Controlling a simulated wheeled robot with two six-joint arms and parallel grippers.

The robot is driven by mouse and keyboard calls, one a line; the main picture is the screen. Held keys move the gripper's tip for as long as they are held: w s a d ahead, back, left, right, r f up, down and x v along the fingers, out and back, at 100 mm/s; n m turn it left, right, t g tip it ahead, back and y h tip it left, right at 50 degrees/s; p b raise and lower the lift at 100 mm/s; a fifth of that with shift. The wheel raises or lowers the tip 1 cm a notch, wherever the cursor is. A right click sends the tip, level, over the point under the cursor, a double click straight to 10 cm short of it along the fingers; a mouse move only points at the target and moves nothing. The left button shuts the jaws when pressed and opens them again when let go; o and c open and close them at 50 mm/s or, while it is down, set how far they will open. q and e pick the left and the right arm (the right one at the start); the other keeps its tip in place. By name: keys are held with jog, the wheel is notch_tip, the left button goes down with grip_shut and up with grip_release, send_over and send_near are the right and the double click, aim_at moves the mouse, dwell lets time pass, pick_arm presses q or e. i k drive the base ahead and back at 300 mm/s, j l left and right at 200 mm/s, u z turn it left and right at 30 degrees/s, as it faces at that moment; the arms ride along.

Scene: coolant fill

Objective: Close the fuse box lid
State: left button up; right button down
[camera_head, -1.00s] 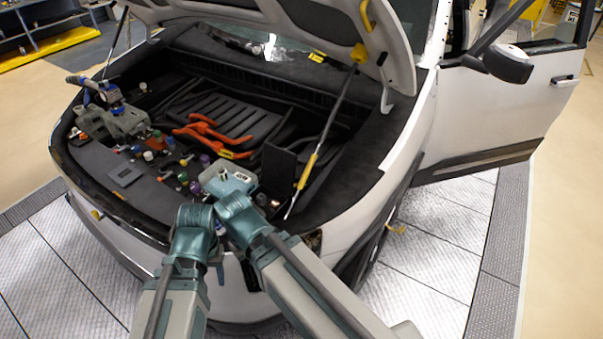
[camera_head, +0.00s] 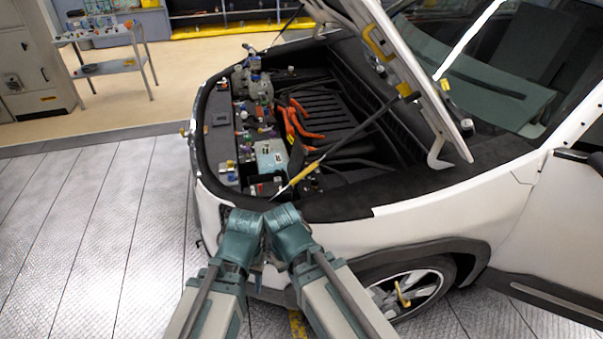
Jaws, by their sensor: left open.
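The fuse box (camera_head: 266,187) sits at the front edge of the open engine bay, just beyond my wrists. A dark upright panel, which looks like its raised lid (camera_head: 297,157), stands beside the light grey box. My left gripper (camera_head: 257,217) is low at the car's front edge, short of the fuse box. It is open, with its fingers mostly hidden by the wrist. My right gripper (camera_head: 284,214) is close beside it, and its jaws are hidden from view. Neither gripper visibly touches the lid.
The raised hood (camera_head: 385,60) and its prop rod (camera_head: 335,150) with a yellow grip overhang the bay's right side. Orange cables (camera_head: 294,122) lie behind the grey box (camera_head: 271,160). A cart (camera_head: 105,55) stands far left. The floor at left is clear.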

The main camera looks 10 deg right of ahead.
aim_at(298, 157)
jog(key=l+u, duration=0.15)
jog(key=l, duration=0.3)
jog(key=k+l+u, duration=0.15)
jog(key=l, duration=0.3)
jog(key=l+u, duration=0.2)
jog(key=l, duration=0.2)
jog(key=k+l+u, duration=0.15)
jog(key=l, duration=0.3)
jog(key=k+l+u, duration=0.15)
jog(key=l, duration=0.25)
jog(key=k+l+u, duration=0.15)
jog(key=l, duration=0.25)
jog(key=l+u, duration=0.2)
jog(key=l, duration=0.8)
jog(key=i+j, duration=0.1)
jog(key=j, duration=0.4)
jog(key=j+u, duration=0.1)
jog(key=j, duration=0.35)
jog(key=i+l, duration=0.4)
jog(key=i, duration=0.1)
